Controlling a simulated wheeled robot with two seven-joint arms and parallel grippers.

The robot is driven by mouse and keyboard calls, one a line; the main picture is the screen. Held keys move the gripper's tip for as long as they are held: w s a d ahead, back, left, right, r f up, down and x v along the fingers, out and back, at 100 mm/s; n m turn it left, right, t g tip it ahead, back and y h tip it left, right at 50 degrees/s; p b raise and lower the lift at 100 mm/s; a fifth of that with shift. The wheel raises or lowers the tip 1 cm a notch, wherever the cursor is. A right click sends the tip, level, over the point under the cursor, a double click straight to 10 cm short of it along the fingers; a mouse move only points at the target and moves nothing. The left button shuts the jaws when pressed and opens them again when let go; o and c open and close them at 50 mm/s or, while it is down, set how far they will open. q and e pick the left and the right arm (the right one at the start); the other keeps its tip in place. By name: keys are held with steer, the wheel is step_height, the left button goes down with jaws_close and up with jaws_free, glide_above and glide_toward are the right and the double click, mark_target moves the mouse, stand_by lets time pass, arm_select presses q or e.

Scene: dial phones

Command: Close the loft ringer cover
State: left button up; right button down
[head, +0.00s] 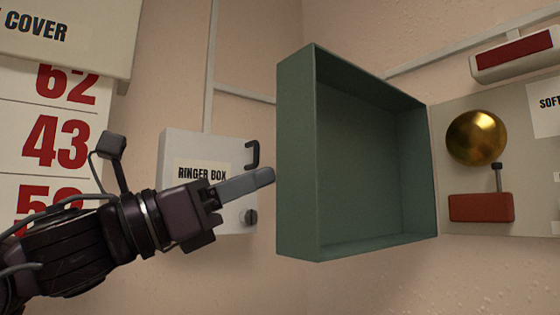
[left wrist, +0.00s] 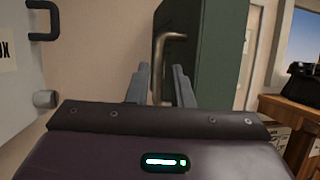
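The green ringer cover (head: 297,150) is a deep open-fronted box. It stands swung out from the wall, its hollow side facing the bell plate (head: 520,170) with a brass bell (head: 476,138) and red block (head: 481,207). In the left wrist view the cover (left wrist: 210,50) rises at centre right, with a bent metal handle (left wrist: 158,65) on it. My left gripper (head: 268,177) points right at the cover's left edge. In the left wrist view its two fingers (left wrist: 160,88) are apart, with the handle between them; contact is unclear. My right gripper is out of view.
A pale ringer box (head: 178,150) with a black hook and a knob is on the wall behind my left gripper. A number board (head: 60,115) hangs at left. A wooden desk (left wrist: 292,112) with a dark object stands at right in the left wrist view.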

arm_select(q)
steer(key=p+x, duration=0.2)
steer(key=x, duration=0.3)
steer(key=shift+w+d, duration=0.1)
jaws_close()
